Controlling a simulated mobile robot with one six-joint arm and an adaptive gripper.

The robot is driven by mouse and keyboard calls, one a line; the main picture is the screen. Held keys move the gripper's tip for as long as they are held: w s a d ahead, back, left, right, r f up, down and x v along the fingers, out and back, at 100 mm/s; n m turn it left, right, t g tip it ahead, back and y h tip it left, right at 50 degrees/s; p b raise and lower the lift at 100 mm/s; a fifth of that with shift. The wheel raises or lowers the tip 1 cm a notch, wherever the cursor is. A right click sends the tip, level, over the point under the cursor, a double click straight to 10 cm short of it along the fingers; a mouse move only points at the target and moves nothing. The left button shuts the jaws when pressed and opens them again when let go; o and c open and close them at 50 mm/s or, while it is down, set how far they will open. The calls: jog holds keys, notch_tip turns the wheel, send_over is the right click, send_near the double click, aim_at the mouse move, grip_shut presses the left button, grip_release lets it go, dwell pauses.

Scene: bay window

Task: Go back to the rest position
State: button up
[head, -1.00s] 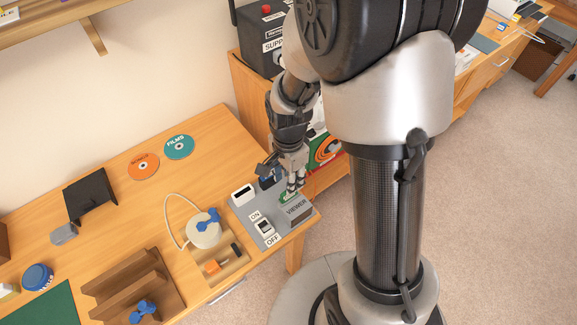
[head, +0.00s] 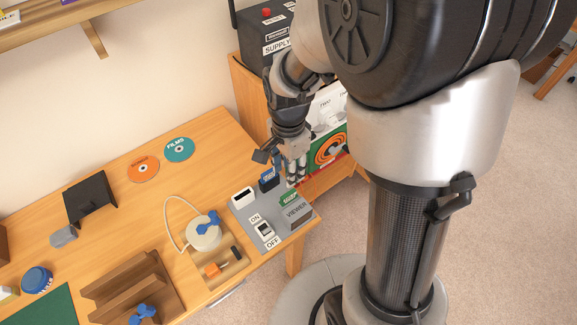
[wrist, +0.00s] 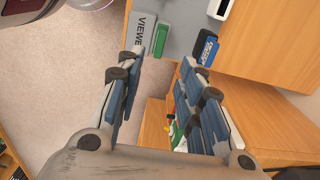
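My gripper (head: 298,172) is above the right end of the desk, just behind the grey viewer panel. In the wrist view its fingers (wrist: 160,92) stand wide apart with nothing between them. The grey viewer block (head: 297,213) sits at the panel's right edge, with a green card (head: 289,197) in it. A blue card (head: 268,176) stands upright in a dark holder at the panel's back edge. In the wrist view the green card (wrist: 161,38) and the blue card (wrist: 206,49) lie beyond the fingertips, apart from them.
The wooden desk (head: 215,140) holds an orange disc (head: 143,168), a teal disc (head: 179,150), a black stand (head: 90,197) and a round device with a blue knob (head: 207,222). A wooden cabinet (head: 250,90) with a black supply box (head: 262,40) stands behind my arm.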

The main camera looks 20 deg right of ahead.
jog(key=s+r+n+t, duration=0.4)
jog(key=s+r+n, duration=1)
jog(key=r, duration=0.3)
jog(key=shift+s+t, duration=0.3)
jog(key=shift+s, duration=0.25)
jog(key=shift+r, duration=0.1)
dwell(1.5)
